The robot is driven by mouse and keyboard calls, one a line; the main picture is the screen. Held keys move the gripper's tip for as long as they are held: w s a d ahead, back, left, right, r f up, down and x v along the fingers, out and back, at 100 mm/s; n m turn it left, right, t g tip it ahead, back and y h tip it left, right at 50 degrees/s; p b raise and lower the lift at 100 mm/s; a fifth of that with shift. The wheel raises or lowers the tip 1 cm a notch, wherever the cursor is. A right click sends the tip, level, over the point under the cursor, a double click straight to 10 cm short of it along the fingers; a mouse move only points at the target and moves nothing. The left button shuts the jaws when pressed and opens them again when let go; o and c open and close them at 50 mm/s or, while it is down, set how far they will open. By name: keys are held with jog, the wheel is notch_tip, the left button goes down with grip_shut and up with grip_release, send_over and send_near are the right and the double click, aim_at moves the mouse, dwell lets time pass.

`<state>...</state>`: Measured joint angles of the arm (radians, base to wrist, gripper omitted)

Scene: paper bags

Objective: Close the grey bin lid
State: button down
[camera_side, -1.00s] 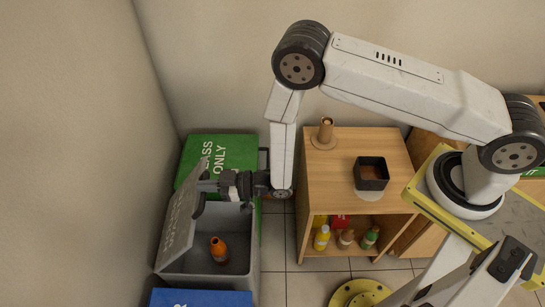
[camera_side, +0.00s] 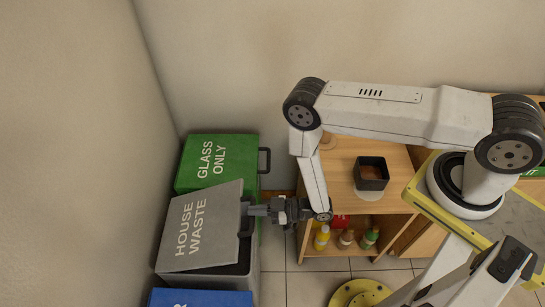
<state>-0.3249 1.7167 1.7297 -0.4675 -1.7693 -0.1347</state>
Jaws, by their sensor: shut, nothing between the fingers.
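The grey bin lid (camera_side: 198,227), marked "HOUSE WASTE", is tilted low over the grey bin (camera_side: 255,268). A dark gap shows between the lid and the bin along the front and right, so the lid is not flat on the rim. The inside of the bin is mostly hidden. My gripper (camera_side: 250,211) is shut and empty at the lid's right edge, near its handle. I cannot tell whether it touches the lid.
A green "GLASS ONLY" bin (camera_side: 217,160) stands behind and a blue bin (camera_side: 200,299) in front. A wooden cabinet (camera_side: 338,170) to the right holds a dark square pot (camera_side: 371,173) on top and several bottles inside. Tiled floor (camera_side: 300,285) is free between.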

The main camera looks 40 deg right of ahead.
jog(key=s+d+f, duration=0.1)
jog(key=f, duration=0.7)
jog(key=s+d+f, duration=0.2)
jog(key=f, duration=0.7)
jog(key=shift+s+d, duration=0.3)
dwell(0.3)
jog(key=r+v, duration=0.1)
jog(key=v, duration=0.6)
jog(key=shift+t+y, duration=0.3)
jog(key=shift+r, duration=0.1)
dwell(0.4)
